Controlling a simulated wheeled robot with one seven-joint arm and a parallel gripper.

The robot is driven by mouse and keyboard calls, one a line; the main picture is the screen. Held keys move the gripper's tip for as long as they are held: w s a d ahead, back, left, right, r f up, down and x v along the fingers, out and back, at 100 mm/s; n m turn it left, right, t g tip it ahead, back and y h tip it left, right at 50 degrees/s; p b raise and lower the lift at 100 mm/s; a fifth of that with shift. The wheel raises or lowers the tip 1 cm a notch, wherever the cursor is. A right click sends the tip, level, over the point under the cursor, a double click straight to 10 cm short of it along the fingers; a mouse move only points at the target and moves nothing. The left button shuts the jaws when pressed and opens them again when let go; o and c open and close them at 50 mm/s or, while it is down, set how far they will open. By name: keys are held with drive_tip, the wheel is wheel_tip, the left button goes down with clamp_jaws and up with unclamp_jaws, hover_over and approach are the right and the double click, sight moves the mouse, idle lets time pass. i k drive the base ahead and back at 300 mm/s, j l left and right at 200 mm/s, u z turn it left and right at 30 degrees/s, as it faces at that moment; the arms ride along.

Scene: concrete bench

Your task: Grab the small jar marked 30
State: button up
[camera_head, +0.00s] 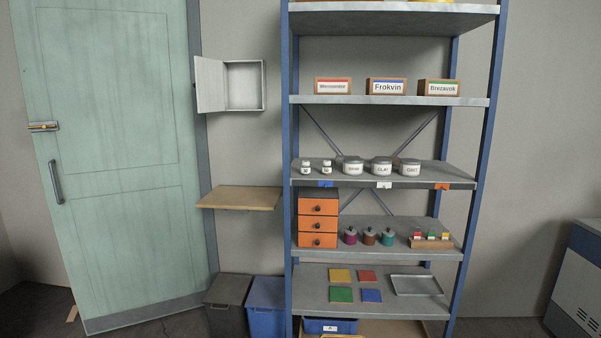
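Two small jars with pale lids stand near the left end of the middle shelf (430,178). One is the left small jar (305,168) and the other is the right small jar (327,167). Each has a white label with a short dark mark. The marks are too small for me to tell surely which reads 30. My gripper does not show in the head view.
Three larger labelled jars, the nearest (353,167), stand just right of the small ones. Blue uprights (288,130) frame the shelf unit. A wooden wall ledge (238,198) and an open wall cabinet (244,86) are left of it. Bins (266,305) stand below.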

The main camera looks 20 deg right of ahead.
sight(306, 170)
drive_tip(key=i+j+z, duration=0.1)
drive_tip(key=j, duration=0.5)
drive_tip(key=i+j, duration=0.15)
drive_tip(key=j, duration=0.4)
drive_tip(key=i+j+z, duration=0.15)
drive_tip(key=j, duration=0.45)
drive_tip(key=i+j+z, duration=0.1)
drive_tip(key=j, duration=0.5)
drive_tip(key=i+j, duration=0.25)
drive_tip(key=i+j+z, duration=0.15)
drive_tip(key=j, duration=0.35)
drive_tip(key=i+j, duration=0.25)
drive_tip(key=i+j+z, duration=0.15)
drive_tip(key=j, duration=0.35)
drive_tip(key=i+j, duration=0.25)
drive_tip(key=j, duration=0.2)
drive_tip(key=l+z, duration=0.05)
